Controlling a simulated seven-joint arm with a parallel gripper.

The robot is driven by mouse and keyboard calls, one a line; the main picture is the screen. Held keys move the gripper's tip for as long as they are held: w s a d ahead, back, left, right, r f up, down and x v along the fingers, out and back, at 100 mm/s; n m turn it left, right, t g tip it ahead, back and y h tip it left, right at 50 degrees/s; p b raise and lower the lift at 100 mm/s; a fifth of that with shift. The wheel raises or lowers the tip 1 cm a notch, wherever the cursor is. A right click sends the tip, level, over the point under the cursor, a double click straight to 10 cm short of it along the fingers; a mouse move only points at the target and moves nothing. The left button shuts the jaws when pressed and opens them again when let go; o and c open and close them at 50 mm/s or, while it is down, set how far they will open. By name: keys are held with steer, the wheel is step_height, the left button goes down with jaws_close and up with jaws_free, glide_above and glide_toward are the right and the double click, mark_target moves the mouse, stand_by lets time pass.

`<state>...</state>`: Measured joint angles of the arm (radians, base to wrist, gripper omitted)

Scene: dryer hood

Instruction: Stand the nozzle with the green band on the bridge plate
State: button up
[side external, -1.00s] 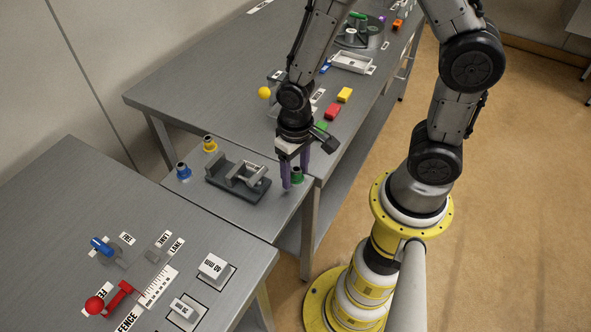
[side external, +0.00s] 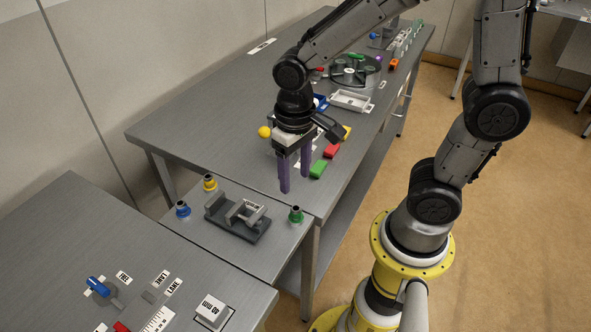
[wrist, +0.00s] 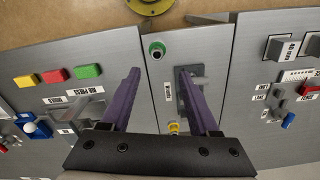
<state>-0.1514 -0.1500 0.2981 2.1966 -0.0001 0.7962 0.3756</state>
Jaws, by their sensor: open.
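The nozzle with the green band (side external: 296,214) stands upright on the steel plate (side external: 270,246) between the two benches, which I take to be the bridge plate. It is near the plate's right corner, and it also shows in the wrist view (wrist: 157,50). My gripper (side external: 295,184) is open and empty, with its purple fingers above and apart from the nozzle. In the wrist view, the fingers (wrist: 159,71) frame the plate and its nozzle from above.
A dark grey fixture (side external: 228,220) with raised blocks sits mid-plate. A blue-banded nozzle (side external: 183,209) and a yellow-banded nozzle (side external: 210,183) stand at its far side. Green (side external: 318,169) and red (side external: 332,151) blocks lie on the back bench. The front bench holds levers and labelled blocks.

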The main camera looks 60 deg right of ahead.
steer(key=s+d+r+n+t, duration=0.2)
steer(key=s+d+r+t, duration=0.2)
steer(key=s+r, duration=0.5)
step_height(320, 180, up, 2)
steer(key=shift+r+n+t, duration=0.15)
steer(key=shift+n+t, duration=0.15)
steer(key=shift+t, duration=0.5)
